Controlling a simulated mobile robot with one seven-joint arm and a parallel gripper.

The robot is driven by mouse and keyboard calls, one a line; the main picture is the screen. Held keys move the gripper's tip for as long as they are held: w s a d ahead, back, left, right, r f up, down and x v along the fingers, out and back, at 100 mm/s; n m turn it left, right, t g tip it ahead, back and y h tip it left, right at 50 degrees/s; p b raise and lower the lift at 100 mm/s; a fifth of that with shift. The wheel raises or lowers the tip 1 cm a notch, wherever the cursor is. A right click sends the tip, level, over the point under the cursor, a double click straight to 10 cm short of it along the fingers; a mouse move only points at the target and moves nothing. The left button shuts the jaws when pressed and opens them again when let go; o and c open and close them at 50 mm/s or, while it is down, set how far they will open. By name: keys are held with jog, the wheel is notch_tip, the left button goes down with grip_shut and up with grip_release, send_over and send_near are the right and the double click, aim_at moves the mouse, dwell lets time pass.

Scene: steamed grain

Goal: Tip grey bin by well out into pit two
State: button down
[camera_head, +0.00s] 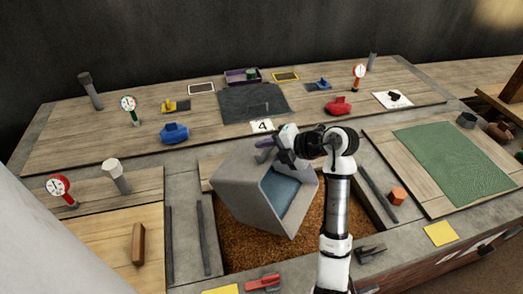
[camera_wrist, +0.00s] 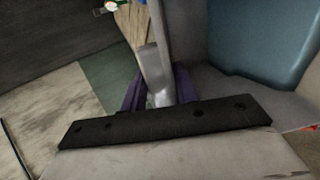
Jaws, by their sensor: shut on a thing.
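The grey bin (camera_head: 243,192) is strongly tilted, its open mouth facing right and toward the camera. It is over a sunken pit (camera_head: 245,248) with brown grain in it. A blue surface (camera_head: 281,188) shows inside the bin, and also in the wrist view (camera_wrist: 262,45). My gripper (camera_head: 270,150) is shut on the bin's upper rim. In the wrist view its purple-sided jaws (camera_wrist: 158,92) are around the pale rim. I cannot tell whether the bin touches the grain or whether grain is left in it. A card reading 4 (camera_head: 262,126) lies behind the pit.
A green mat (camera_head: 455,160) covers the right panel. An orange block (camera_head: 397,195) and dark bars stand right of the pit. A red clamp-like thing (camera_head: 263,283) lies at its front edge. Dials on posts (camera_head: 128,105), blue (camera_head: 174,132) and red (camera_head: 338,106) things stand behind.

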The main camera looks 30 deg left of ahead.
jog(key=shift+d+y+b, duration=0.7)
jog(key=shift+d+b, duration=0.05)
jog(key=shift+d, duration=0.45)
jog(key=d+y+b, duration=0.1)
jog(key=d+b, duration=0.1)
jog(key=d, duration=0.1)
jog(key=d+y+b, duration=0.1)
jog(key=d, duration=0.1)
jog(key=shift+w+d+f+y, duration=0.1)
jog(key=shift+w+f+y, duration=0.05)
jog(key=shift+f+y, duration=0.2)
